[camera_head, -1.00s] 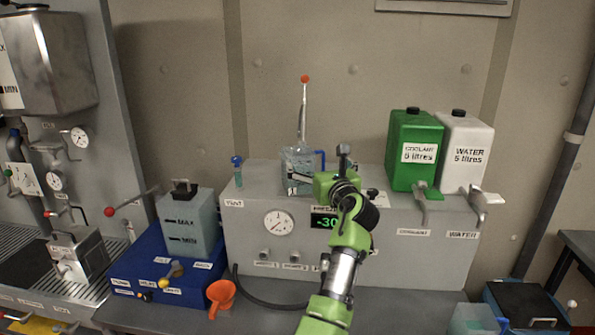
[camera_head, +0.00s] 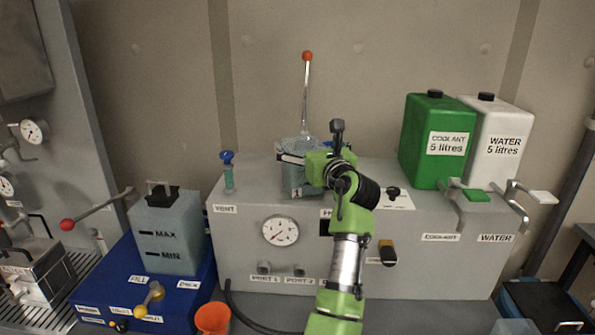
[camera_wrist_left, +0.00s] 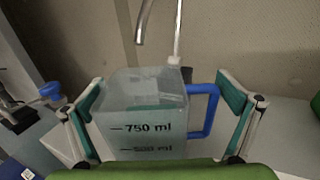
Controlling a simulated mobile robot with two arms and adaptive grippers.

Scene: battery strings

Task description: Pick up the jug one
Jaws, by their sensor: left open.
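The jug (camera_head: 296,181) is a translucent grey-blue square container on top of the grey bench unit, partly hidden behind my left gripper (camera_head: 298,160). In the left wrist view the jug (camera_wrist_left: 140,112) stands upright, with 750 ml and a lower mark on its near face and a blue handle (camera_wrist_left: 211,112) on its right. My left gripper (camera_wrist_left: 162,92) is open, one finger on each side of the jug. The right finger is just beyond the handle. I cannot tell whether either finger touches the jug. My right gripper is not in view.
A metal spout (camera_wrist_left: 142,24) hangs above the jug's back edge. A red-tipped lever (camera_head: 307,80) rises behind it. A blue valve (camera_head: 228,172) stands to the left. Green coolant (camera_head: 430,165) and white water (camera_head: 498,125) containers stand to the right. An orange funnel (camera_head: 212,318) is in front.

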